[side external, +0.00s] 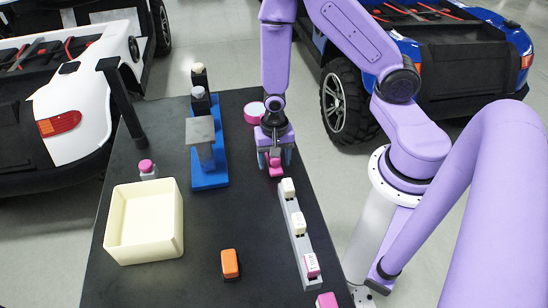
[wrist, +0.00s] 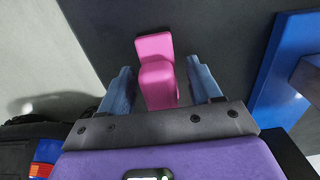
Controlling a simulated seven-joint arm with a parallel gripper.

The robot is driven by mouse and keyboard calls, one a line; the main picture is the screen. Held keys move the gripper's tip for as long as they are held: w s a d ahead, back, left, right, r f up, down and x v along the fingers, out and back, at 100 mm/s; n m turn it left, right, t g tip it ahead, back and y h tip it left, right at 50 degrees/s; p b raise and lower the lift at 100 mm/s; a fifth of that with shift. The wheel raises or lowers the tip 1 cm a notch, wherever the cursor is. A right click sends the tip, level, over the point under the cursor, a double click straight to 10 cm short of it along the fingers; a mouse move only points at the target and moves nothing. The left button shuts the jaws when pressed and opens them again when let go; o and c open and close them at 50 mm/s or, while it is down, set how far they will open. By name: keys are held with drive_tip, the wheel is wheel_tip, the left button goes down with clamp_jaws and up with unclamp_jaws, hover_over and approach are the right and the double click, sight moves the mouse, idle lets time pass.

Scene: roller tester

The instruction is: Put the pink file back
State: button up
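A pink block-like piece with a flat tab (wrist: 157,82), which I take for the pink file, lies between my fingers in the wrist view. In the side external view the pink piece (side external: 275,164) shows under my gripper (side external: 274,162), at the right edge of the dark table. My gripper (wrist: 161,92) has its two blue fingers apart, one on each side of the piece. Narrow gaps seem to show on both sides. A grey rack (side external: 296,222) just in front of it holds white blocks, one with a pink face (side external: 311,264). Contact with the table is hidden.
A blue-based stand with a grey plate (side external: 208,180) is left of my gripper. A pink-sided round item (side external: 254,111) is behind. A cream bin (side external: 144,254), pink-capped item (side external: 147,168), black post (side external: 122,103) and orange block (side external: 230,264) occupy the left and front.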

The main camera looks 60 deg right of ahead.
drive_tip(key=shift+r, duration=6.2)
drive_tip(key=s+a+r+n, duration=0.2)
drive_tip(key=s+r+n, duration=0.3)
drive_tip(key=s+n, duration=0.3)
drive_tip(key=s+a+r+n, duration=0.1)
drive_tip(key=s+r+n, duration=0.4)
drive_tip(key=n, duration=0.8)
drive_tip(key=s, duration=0.3)
drive_tip(key=shift+a+r+n, duration=0.25)
drive_tip(key=shift+a+n, duration=0.05)
drive_tip(key=shift+a, duration=0.1)
